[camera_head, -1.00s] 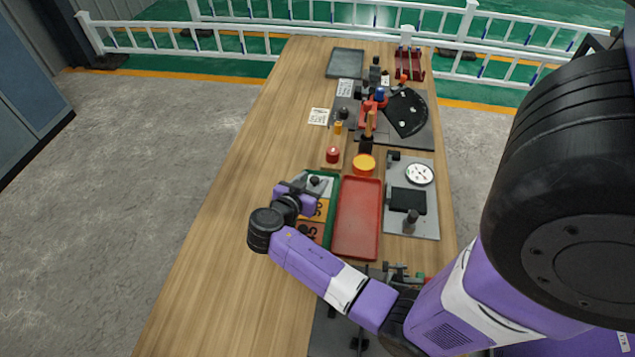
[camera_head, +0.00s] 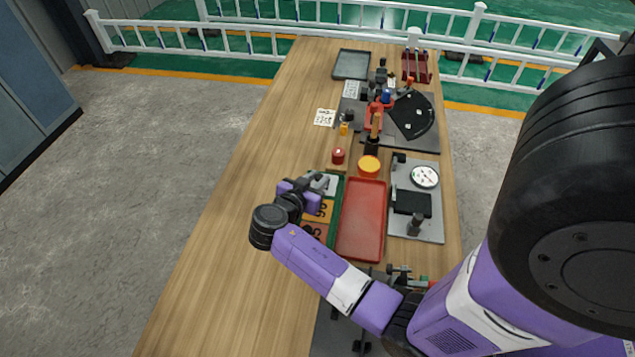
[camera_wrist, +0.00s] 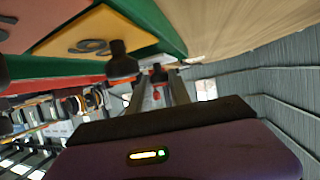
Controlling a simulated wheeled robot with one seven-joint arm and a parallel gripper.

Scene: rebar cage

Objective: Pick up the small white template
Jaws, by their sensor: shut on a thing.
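The small white template (camera_head: 332,187) is at the far end of the green tray (camera_head: 336,222). My gripper (camera_head: 319,181) reaches over it from the left and covers part of it, including its black knob. In the wrist view, my fingers (camera_wrist: 156,80) are closed around a dark knob, with a pale strip of the white template (camera_wrist: 150,52) beside it. I cannot tell whether the template is clear of the tray. The orange template (camera_head: 319,213) lies next to it, and its black knob (camera_wrist: 122,62) stands close to my fingers in the wrist view.
A red tray (camera_head: 362,220) adjoins the green one on the right. A red knob (camera_head: 338,156) and a yellow round piece (camera_head: 369,166) stand behind the trays. The wooden table (camera_head: 220,240) is clear on the left.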

